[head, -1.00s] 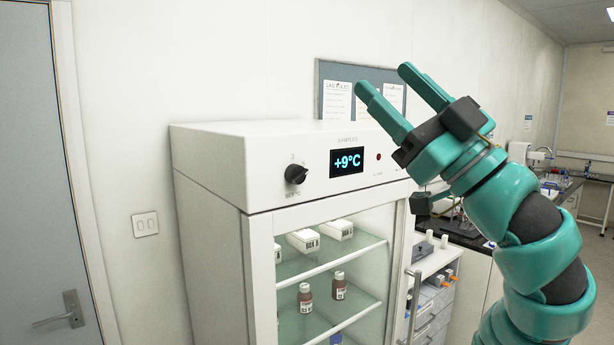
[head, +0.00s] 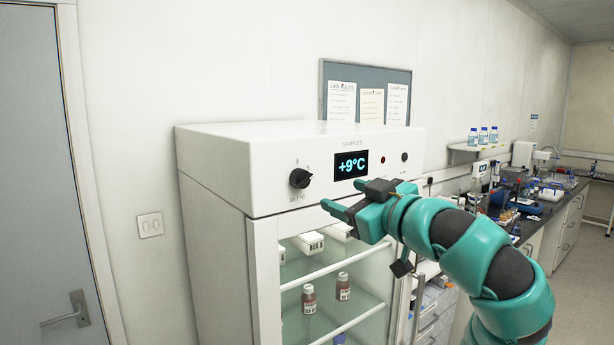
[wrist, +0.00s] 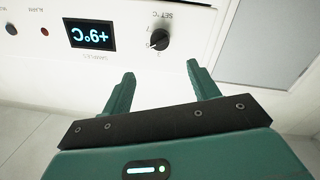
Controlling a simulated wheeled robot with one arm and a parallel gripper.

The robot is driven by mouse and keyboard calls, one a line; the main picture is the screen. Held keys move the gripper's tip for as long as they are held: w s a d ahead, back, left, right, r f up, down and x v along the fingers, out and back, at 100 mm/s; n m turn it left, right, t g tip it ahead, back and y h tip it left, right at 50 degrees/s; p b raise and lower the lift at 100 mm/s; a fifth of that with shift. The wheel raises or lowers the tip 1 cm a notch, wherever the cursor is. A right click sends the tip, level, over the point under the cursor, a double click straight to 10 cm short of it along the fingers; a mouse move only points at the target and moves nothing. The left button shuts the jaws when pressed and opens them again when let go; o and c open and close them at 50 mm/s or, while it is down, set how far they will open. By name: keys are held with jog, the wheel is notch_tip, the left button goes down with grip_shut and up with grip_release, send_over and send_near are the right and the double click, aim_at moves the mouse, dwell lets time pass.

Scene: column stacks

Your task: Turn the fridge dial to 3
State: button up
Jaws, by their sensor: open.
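The fridge dial (head: 300,178) is a black knob on the white front panel of the fridge (head: 225,165), left of a display (head: 350,164) reading +9°C. In the wrist view the dial (wrist: 159,39) appears upside down, beyond and between my fingertips. My gripper (head: 332,210) is open and empty, in front of the panel, lower right of the dial in the head view. Its two fingers also show in the wrist view (wrist: 160,72), apart from the dial.
The glass fridge door (head: 325,285) below shows boxes and bottles on shelves, with a vertical handle (head: 416,310) at its right. A grey door (head: 40,180) stands at the left. A cluttered lab bench (head: 540,215) runs along the right.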

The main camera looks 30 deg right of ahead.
aim_at(306, 181)
jog(key=w+p, duration=0.1)
jog(key=w, duration=0.3)
jog(key=w+a+p, duration=0.1)
jog(key=w+p, duration=0.1)
jog(key=w, duration=0.1)
jog(key=w+p, duration=0.2)
jog(key=w, duration=0.2)
jog(key=shift+w+a+r, duration=0.15)
jog(key=shift+w+a, duration=0.2)
jog(key=shift+w+p, duration=0.5)
jog(key=shift+w, duration=0.35)
jog(key=shift+c, duration=0.4)
jog(key=c, duration=0.9)
jog(key=shift+o, duration=0.2)
